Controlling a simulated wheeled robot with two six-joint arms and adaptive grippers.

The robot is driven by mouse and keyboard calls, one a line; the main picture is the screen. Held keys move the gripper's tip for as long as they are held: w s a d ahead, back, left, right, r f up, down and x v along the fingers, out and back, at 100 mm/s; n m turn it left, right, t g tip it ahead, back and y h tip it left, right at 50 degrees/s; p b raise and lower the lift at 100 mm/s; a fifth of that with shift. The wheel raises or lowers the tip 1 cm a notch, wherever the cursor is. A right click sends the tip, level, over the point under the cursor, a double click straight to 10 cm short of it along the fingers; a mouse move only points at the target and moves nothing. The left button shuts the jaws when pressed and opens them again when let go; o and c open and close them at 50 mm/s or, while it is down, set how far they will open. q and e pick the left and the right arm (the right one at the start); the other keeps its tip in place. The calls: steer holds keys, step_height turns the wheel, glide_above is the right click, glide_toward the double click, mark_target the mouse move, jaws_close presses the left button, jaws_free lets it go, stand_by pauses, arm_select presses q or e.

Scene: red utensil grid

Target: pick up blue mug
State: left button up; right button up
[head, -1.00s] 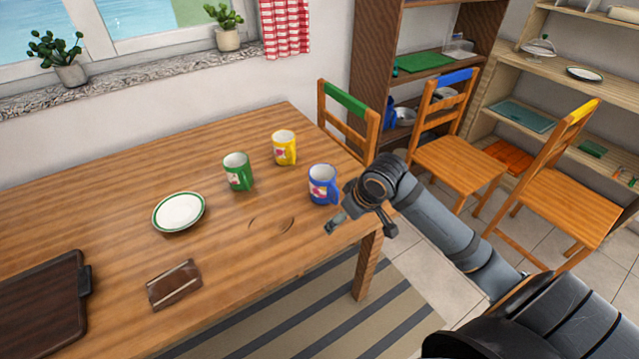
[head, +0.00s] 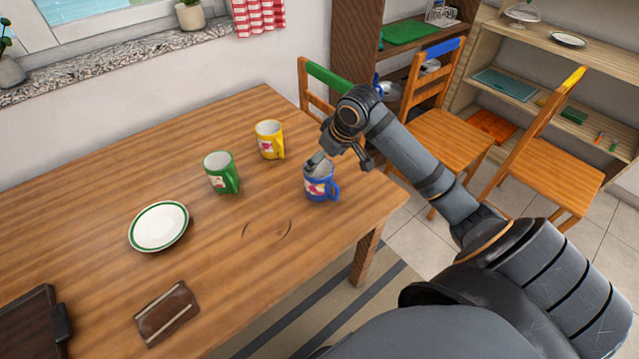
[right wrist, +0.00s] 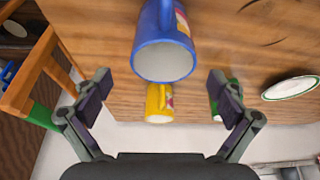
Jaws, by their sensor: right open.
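The blue mug (head: 318,184) stands upright near the right edge of the wooden table in the head view, its handle to the right. My right gripper (head: 338,160) is open just above and behind the mug, and hides part of its rim. In the right wrist view the blue mug (right wrist: 164,56) is at the top middle, beyond and between the spread fingers of the right gripper (right wrist: 160,92). The fingers do not visibly touch it. My left gripper is not in view.
A yellow mug (head: 270,140) and a green mug (head: 220,173) stand left of the blue mug. Chairs (head: 440,140) stand beyond the table's right edge.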

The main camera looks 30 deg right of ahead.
mark_target(320, 170)
steer(key=x, duration=0.5)
steer(key=shift+s+a, duration=0.2)
steer(key=shift+f, duration=0.1)
steer(key=c, duration=1.2)
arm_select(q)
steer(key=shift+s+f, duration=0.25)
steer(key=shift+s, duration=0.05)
arm_select(e)
steer(key=c, duration=0.7)
